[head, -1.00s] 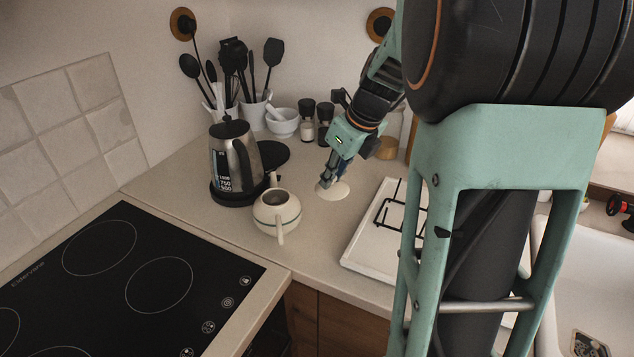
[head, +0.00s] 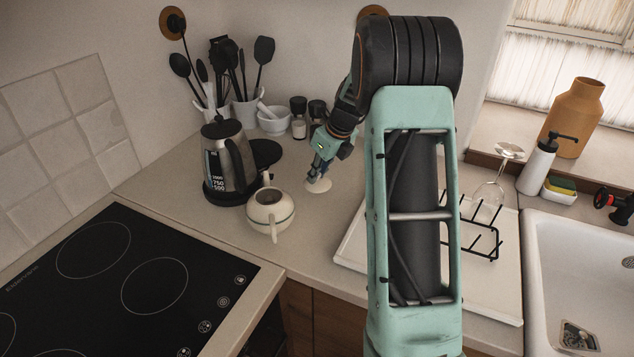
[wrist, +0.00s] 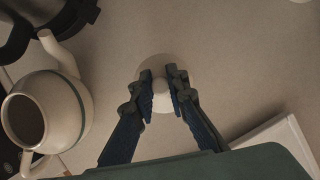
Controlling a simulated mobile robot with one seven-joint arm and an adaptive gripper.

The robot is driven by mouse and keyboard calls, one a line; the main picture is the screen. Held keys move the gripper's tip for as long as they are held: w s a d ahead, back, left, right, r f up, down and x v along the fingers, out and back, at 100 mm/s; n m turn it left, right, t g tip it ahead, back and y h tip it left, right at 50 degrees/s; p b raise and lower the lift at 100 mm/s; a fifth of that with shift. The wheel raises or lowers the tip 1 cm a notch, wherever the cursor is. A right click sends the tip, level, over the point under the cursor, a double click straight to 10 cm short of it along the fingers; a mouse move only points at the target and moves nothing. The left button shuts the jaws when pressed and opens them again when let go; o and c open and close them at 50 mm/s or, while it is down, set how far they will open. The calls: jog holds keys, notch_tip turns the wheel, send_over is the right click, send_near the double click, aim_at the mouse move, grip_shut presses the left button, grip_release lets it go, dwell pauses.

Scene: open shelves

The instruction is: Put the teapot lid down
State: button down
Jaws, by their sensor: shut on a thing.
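The teapot lid (head: 319,186) is a small cream disc at the counter surface, right of the teapot. My gripper (head: 317,178) is over it, pointing down. In the wrist view my gripper (wrist: 160,90) has its two fingers closed on the knob of the lid (wrist: 153,64). Whether the lid touches the counter or is just above it is hard to tell. The cream teapot (head: 270,213) with a green band stands open-topped and upright on the counter; it also shows at the left of the wrist view (wrist: 62,105).
A steel kettle (head: 230,165) stands behind the teapot. A white drying tray (head: 350,245) with a black rack lies to the right, and a black hob (head: 110,265) at the front left. Salt and pepper mills (head: 299,118) stand behind. Counter around the lid is clear.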

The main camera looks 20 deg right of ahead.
aim_at(318, 181)
jog(key=shift+w+f, duration=0.1)
jog(key=shift+f, duration=1.6)
jog(key=shift+f, duration=0.15)
jog(key=c, duration=1.9)
grip_release()
jog(key=shift+d+r, duration=0.1)
jog(key=shift+r, duration=0.25)
jog(key=v, duration=1.1)
jog(key=shift+r, duration=0.35)
